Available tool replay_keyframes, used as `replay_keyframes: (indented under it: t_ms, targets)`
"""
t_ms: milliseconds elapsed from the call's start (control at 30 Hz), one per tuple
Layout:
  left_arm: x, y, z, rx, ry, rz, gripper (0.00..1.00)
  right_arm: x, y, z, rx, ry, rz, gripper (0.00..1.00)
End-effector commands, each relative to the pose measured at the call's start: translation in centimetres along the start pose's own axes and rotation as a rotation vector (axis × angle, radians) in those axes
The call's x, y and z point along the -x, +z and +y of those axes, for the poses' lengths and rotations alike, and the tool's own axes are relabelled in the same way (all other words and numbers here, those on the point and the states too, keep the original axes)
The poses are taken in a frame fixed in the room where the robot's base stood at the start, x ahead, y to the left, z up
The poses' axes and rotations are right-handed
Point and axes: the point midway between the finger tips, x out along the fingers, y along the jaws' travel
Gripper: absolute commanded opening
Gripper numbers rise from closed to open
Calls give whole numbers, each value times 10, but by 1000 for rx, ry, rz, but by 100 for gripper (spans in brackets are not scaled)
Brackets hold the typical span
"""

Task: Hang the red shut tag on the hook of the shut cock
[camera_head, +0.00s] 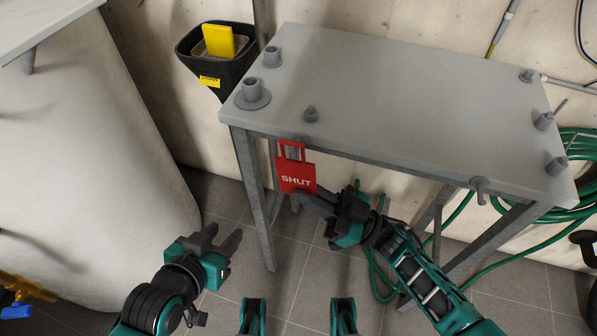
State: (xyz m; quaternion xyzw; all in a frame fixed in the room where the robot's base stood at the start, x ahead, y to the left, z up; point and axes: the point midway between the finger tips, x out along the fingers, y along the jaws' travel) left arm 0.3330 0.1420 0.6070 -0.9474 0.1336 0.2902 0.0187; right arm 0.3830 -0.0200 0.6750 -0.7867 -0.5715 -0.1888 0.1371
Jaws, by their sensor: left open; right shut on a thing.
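The red tag (296,180) reads SHUT and has a squared loop at its top. It is upright at the front edge of the grey table, near the left front leg. My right gripper (304,200) is shut on its lower part. A grey fitting (293,153) shows through the loop under the table edge; I cannot tell whether the loop is around it or only in front of it. My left gripper (222,238) is open and empty, low over the floor left of the tag. A brass pipe with a blue handle (17,311) is at the bottom left; which cock is shut is unclear.
The grey table (400,100) carries several grey pegs and fittings. A grey hook (481,190) hangs at its front edge on the right. Green hose (577,170) coils at right. A pale cylinder (90,180) fills the left.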

Motion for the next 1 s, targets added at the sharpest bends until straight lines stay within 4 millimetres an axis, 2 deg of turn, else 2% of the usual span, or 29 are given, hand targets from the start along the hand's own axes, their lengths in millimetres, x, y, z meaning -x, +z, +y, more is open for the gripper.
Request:
replay_keyframes:
  t_ms: [600,1000]
  targets:
    - [8,-11,1,0,2,0,43,-6,-12,0,0,-1,-1,0]
    - [8,-12,1,0,1,1,43,-6,-12,-2,0,0,0,0]
